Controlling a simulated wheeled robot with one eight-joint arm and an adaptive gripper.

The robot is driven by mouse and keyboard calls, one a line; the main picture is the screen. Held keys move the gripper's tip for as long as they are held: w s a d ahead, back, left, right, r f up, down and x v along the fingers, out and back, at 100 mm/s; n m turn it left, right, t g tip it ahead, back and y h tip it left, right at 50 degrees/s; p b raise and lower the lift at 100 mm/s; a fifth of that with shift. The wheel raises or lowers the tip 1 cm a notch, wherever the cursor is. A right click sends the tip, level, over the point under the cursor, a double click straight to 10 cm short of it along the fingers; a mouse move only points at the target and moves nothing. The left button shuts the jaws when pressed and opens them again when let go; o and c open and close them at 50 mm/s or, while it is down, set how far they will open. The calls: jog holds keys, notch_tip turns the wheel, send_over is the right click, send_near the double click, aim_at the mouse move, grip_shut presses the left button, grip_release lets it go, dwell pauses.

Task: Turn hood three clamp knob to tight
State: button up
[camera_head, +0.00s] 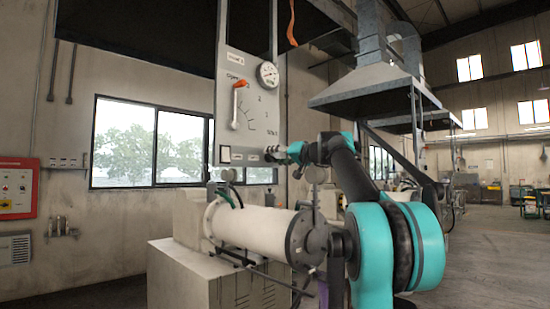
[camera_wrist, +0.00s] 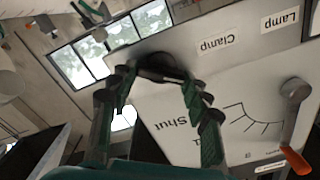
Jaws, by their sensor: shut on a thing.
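The hood control panel (camera_head: 247,115) is a pale upright plate with a small label at its top. In the wrist view the panel (camera_wrist: 225,75) appears turned over, with printed "Clamp" and "Lamp" labels along its edge. A dark round clamp knob (camera_wrist: 158,66) sits at that edge near the "Clamp" label. My gripper (camera_wrist: 155,76) has its two fingers around the knob, shut on it from both sides. In the head view my gripper (camera_head: 274,153) is at the panel's lower right corner and hides the knob. The knob's pointer and markings cannot be made out.
A lever with a red handle (camera_head: 240,84) and a round gauge (camera_head: 268,75) are on the panel. A grey hood (camera_head: 375,85) hangs to the right. Open floor (camera_head: 485,255) shows at far right.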

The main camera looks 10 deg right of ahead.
jog(key=m, duration=0.5)
jog(key=shift+d+f+m, duration=0.1)
jog(key=shift+m, duration=0.2)
jog(key=m, duration=0.5)
jog(key=shift+f, duration=0.1)
jog(key=shift+m, duration=0.4)
jog(key=o, duration=1.2)
jog(key=shift+c, duration=0.2)
jog(key=shift+d, duration=0.1)
jog(key=v, duration=1.1)
jog(key=shift+s+d, duration=0.2)
jog(key=shift+s, duration=0.15)
